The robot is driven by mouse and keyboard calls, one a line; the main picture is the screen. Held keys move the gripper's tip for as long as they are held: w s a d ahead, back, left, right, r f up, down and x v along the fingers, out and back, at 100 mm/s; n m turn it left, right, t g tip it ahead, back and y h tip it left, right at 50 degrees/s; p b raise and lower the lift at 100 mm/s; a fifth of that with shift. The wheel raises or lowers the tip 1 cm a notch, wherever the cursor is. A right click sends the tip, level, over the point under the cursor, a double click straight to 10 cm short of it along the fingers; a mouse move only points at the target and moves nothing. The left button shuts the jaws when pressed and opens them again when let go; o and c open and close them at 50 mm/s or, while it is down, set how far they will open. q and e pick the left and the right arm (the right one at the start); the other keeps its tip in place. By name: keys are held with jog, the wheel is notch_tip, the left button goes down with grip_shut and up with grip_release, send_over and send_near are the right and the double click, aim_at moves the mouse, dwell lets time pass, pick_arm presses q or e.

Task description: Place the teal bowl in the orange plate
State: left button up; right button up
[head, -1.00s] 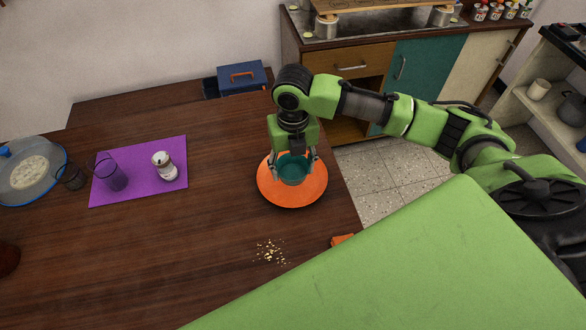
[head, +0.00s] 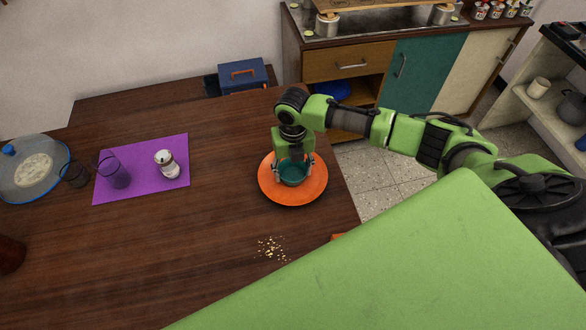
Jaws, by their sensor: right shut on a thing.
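The teal bowl (head: 293,177) is upright at the middle of the orange plate (head: 292,198), which lies on the dark wooden table near its right edge. My right gripper (head: 293,170) points down from above and is shut on the bowl, with a finger at each side of it. The bowl is low over the plate; I cannot tell for sure whether its base touches. The gripper body hides part of the bowl's far rim. My left gripper is not in view.
Crumbs (head: 271,249) lie in front of the plate. A blue toolbox (head: 242,75) stands behind the table.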

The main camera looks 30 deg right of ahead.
aim_at(293, 176)
jog(key=shift+f, duration=0.15)
jog(key=o, duration=1.1)
jog(key=shift+r, duration=0.25)
notch_tip(293, 176, up, 12)
jog(key=b, duration=0.1)
jog(key=shift+b, duration=0.4)
jog(key=shift+s+f, duration=0.1)
jog(key=shift+f, duration=0.05)
